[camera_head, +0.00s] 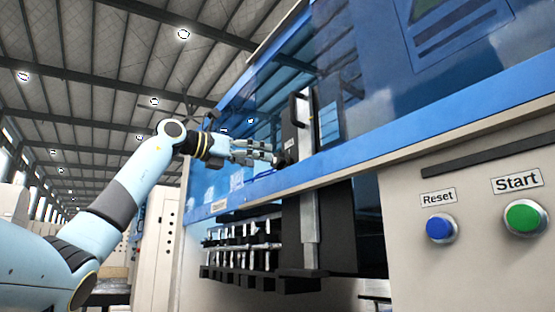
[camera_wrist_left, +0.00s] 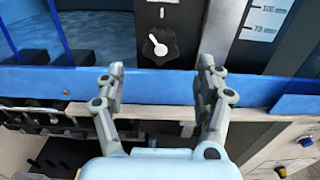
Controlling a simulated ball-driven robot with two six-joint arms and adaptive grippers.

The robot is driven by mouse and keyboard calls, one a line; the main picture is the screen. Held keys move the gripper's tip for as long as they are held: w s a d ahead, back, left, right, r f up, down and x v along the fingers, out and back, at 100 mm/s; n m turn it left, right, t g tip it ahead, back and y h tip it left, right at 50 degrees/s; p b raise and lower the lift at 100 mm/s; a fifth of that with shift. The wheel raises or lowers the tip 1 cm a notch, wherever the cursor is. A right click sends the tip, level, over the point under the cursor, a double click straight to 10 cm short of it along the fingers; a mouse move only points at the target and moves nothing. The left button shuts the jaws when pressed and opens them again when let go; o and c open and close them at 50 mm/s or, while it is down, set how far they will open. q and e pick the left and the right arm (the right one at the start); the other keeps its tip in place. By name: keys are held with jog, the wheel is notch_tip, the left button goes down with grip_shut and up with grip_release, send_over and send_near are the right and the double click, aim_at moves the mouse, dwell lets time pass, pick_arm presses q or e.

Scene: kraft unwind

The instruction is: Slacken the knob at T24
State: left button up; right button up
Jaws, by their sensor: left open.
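A black round knob (camera_wrist_left: 158,43) with a white pointer sits on a dark panel in the left wrist view, above the blue rail. My left gripper (camera_wrist_left: 160,72) is open, its two fingers apart on either side of the knob's line, and nothing is between them. The knob shows just beyond the fingertips, apart from them. In the head view my left gripper (camera_head: 272,154) reaches from the left to the dark upright unit on the machine front. No T24 label can be read in either view. My right gripper is not in view.
The blue rail (camera_head: 350,160) runs along the machine front below the gripper. A row of metal fittings (camera_head: 240,250) lies below. Reset (camera_head: 440,228) and Start (camera_head: 524,217) buttons are at the right.

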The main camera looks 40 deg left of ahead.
aim_at(275, 163)
pick_arm(q)
jog(key=p+x, duration=0.2)
jog(key=x, duration=0.3)
jog(key=shift+w+d+r, duration=0.1)
jog(key=shift+w+d, duration=0.05)
jog(key=shift+w, duration=0.2)
jog(key=shift+w+d, duration=0.1)
jog(key=shift+w, duration=0.3)
jog(key=shift+c, duration=0.3)
